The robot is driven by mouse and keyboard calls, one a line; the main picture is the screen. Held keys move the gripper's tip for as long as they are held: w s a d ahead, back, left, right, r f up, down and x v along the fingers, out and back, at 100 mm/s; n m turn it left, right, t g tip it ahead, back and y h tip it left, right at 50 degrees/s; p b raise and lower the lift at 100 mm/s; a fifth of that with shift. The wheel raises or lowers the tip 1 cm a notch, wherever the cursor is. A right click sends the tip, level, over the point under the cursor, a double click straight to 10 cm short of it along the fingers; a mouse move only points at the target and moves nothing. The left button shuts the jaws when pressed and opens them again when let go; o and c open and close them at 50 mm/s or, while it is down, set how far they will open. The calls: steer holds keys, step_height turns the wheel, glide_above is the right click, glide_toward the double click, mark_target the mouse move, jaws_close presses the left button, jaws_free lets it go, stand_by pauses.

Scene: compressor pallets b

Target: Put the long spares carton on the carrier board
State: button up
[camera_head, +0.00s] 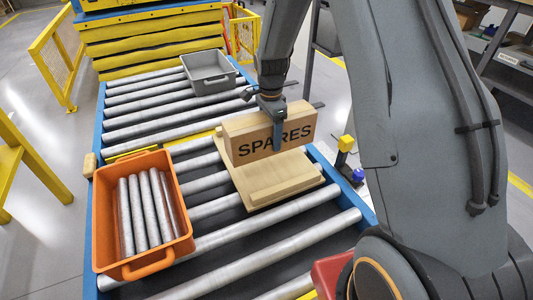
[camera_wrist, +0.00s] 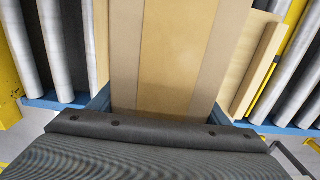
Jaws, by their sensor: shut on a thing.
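The long spares carton (camera_head: 252,138) is a brown box with SPARES printed in black on its side. My gripper (camera_head: 277,135) is shut on it from above, with one finger across the lettering. The carton is held upright on its long side, over the back part of the carrier board (camera_head: 297,182). I cannot tell whether its underside touches the board. The carrier board is a flat, light wooden plate with a raised strip near its front, lying on the rollers. In the wrist view the carton (camera_wrist: 178,55) fills the middle, and the carrier board (camera_wrist: 252,68) shows at its right.
An orange crate (camera_head: 186,188) with several metal tubes stands on the conveyor to the left. A grey bin (camera_head: 231,80) sits farther back. Blue rails (camera_head: 90,215) edge the rollers. A yellow-topped post (camera_head: 346,143) stands at the right rail. Rollers in front of the board are clear.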

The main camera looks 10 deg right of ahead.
step_height(320, 180, down, 9)
steer(key=shift+r+b, duration=0.1)
steer(key=shift+b, duration=0.9)
steer(key=shift+f, duration=0.2)
steer(key=o, duration=1.7)
steer(key=shift+c, duration=0.2)
